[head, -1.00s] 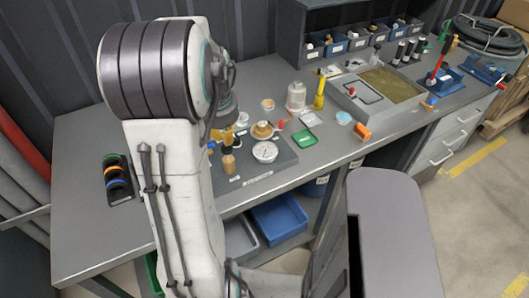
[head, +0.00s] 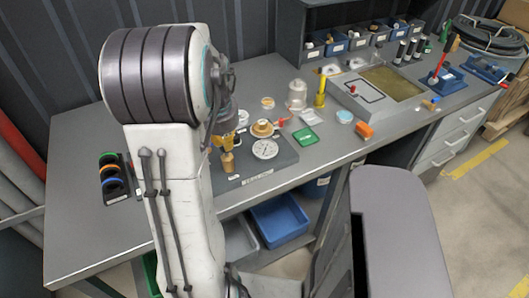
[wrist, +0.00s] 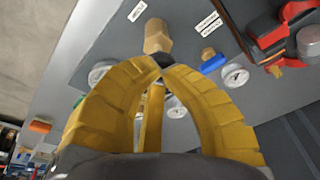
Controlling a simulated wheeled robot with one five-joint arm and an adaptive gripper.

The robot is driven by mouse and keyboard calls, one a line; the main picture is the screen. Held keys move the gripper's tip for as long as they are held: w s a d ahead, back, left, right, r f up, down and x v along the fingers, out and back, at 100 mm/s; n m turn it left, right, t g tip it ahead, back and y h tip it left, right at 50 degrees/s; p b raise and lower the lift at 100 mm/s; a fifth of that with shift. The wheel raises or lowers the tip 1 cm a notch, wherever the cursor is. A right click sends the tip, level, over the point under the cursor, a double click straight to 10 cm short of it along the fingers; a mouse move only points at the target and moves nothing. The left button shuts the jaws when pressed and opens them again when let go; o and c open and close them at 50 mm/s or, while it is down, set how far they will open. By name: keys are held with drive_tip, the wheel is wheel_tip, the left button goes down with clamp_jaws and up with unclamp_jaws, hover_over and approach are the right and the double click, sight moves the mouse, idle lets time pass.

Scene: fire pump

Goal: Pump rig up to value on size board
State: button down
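The pump rig is on a dark plate (head: 240,172) on the bench, with a round white gauge (head: 265,148) and a brass-coloured dome (head: 262,129). A tan wooden-looking piece (head: 228,162) stands at the plate's left; it shows in the wrist view as a faceted tan knob (wrist: 157,37). My gripper (head: 224,143) has yellow fingers just above this piece. In the wrist view the tips of my gripper (wrist: 157,62) come together at the knob's near end; whether they grip it is unclear. No board with a readable value shows; labels are too small to read.
A black rack (head: 114,178) with coloured rings lies at left. A sunken basin (head: 352,100) lies farther right. The bench's left front is clear.

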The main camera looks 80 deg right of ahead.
drive_tip(key=shift+f+b, duration=0.9)
drive_tip(key=shift+f, duration=0.3)
drive_tip(key=shift+r, duration=0.1)
drive_tip(key=shift+r+p, duration=1.95)
drive_tip(key=shift+r, duration=0.4)
drive_tip(key=shift+f, duration=0.25)
drive_tip(key=shift+a+f+b, duration=0.1)
drive_tip(key=shift+f+b, duration=2)
drive_tip(key=shift+f, duration=0.1)
drive_tip(key=shift+r, duration=0.1)
drive_tip(key=shift+r+p, duration=1.85)
drive_tip(key=shift+r, duration=0.5)
